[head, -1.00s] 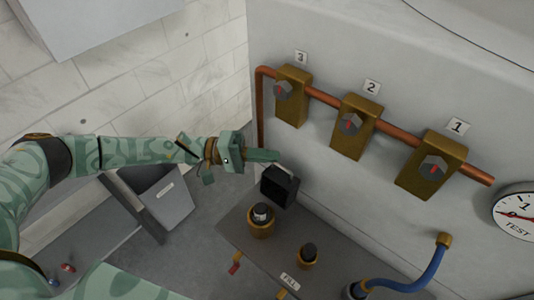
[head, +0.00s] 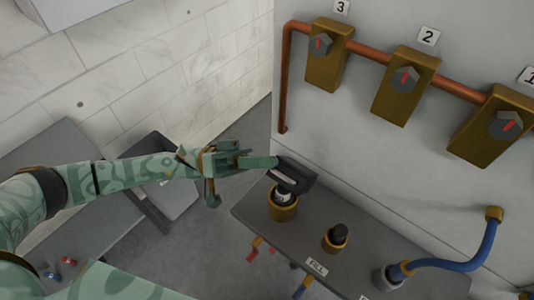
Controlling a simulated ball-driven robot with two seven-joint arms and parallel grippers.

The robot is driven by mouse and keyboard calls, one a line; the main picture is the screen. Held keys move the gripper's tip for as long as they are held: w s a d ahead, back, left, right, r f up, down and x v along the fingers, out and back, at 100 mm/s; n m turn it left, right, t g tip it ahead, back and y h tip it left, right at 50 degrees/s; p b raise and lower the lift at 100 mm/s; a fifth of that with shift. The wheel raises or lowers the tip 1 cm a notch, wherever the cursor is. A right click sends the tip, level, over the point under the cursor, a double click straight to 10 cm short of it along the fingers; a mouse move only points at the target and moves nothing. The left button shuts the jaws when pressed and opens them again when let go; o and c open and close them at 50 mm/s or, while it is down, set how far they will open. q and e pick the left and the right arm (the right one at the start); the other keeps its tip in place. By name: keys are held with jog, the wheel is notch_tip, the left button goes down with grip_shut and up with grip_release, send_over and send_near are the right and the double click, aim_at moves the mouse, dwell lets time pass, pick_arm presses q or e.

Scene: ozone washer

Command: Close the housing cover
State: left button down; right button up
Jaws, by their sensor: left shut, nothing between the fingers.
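The black housing cover (head: 300,175) is at the back left of the grey bench in the head view. It leans forward over a brass housing (head: 283,211) with a dark-topped, white-banded insert (head: 283,197), and hides part of that insert's top. A pale strip shows on the cover's near side. My left gripper (head: 274,162) is shut and empty, its fingertips at the cover's upper left edge. They look in contact with it, but I cannot be sure. My right gripper is not in view.
A second brass fitting with a black knob (head: 340,236) stands on the grey bench (head: 395,253), near the FILL label (head: 317,267). A blue hose (head: 470,260) curves at the right. Brass valves and a copper pipe (head: 377,54) line the wall above. A grey bin (head: 165,190) stands at left.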

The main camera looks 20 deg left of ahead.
pick_arm(q)
jog(key=shift+s+a+f+m+g+b, duration=0.35)
jog(key=shift+s+f+m+g+b, duration=0.55)
jog(key=shift+f+m+b, duration=0.45)
jog(key=shift+s+a+f+m+g+b, duration=0.4)
jog(key=shift+s+f+m+g+b, duration=0.45)
jog(key=shift+f+m+b, duration=0.5)
jog(key=shift+s+a+f+m+g+b, duration=0.35)
jog(key=shift+s+f+m+g+b, duration=0.55)
jog(key=shift+f+m+b, duration=0.4)
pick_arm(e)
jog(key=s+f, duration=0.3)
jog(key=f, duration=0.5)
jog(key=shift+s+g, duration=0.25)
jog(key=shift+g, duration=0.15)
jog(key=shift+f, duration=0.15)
pick_arm(q)
jog(key=shift+f, duration=0.2)
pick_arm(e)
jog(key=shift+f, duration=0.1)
